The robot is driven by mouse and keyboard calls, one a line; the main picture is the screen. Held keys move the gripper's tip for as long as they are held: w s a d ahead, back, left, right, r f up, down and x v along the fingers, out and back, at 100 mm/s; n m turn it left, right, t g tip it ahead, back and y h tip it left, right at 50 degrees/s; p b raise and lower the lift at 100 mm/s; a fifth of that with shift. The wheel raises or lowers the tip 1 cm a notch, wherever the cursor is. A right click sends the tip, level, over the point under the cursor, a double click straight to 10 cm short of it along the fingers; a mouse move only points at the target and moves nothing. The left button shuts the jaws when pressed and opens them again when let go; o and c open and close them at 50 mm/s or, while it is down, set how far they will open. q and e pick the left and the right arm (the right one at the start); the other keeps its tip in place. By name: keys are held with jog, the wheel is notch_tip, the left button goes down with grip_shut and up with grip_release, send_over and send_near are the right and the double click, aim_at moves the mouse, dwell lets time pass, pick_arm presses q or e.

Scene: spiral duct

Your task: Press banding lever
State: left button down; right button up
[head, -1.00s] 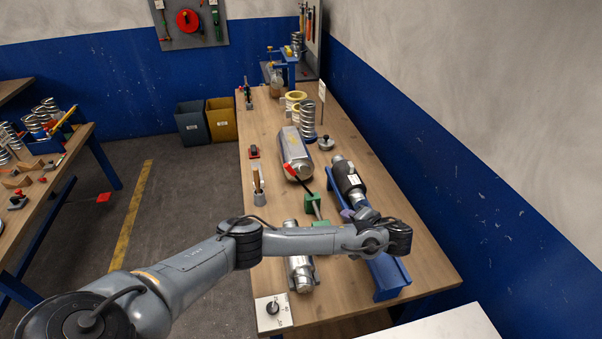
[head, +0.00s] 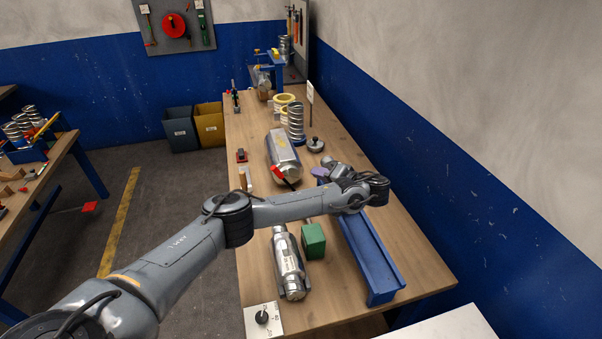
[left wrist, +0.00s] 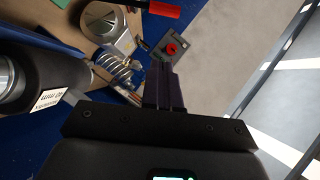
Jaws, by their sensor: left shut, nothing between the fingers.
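The lever I take to be the banding lever has a red grip (head: 279,172) and a dark rod. It lies in front of the silver canister (head: 284,150) on the bench; its grip also shows at the top of the left wrist view (left wrist: 160,8). My left gripper (head: 320,172) is over the bench, right of the red grip and apart from it. Its dark fingers (left wrist: 165,88) are shut and empty in the left wrist view. A black labelled cylinder (left wrist: 50,85) is left of them; my arm mostly hides it in the head view. My right gripper is out of view.
A blue rail (head: 372,262) runs along the bench's right side. A silver cylinder (head: 288,265), a green block (head: 313,241) and a dial plate (head: 263,319) lie nearer. A spring coil (head: 296,122) and yellow rings (head: 284,101) stand farther back. A blue wall borders the right.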

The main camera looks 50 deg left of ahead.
pick_arm(q)
jog(key=p, duration=0.1)
send_over(287, 183)
jog(key=d, duration=0.2)
jog(key=shift+s+f, duration=0.2)
jog(key=shift+f, duration=0.95)
jog(key=shift+s+f, duration=0.15)
jog(key=shift+f, duration=1)
jog(key=shift+a, duration=0.1)
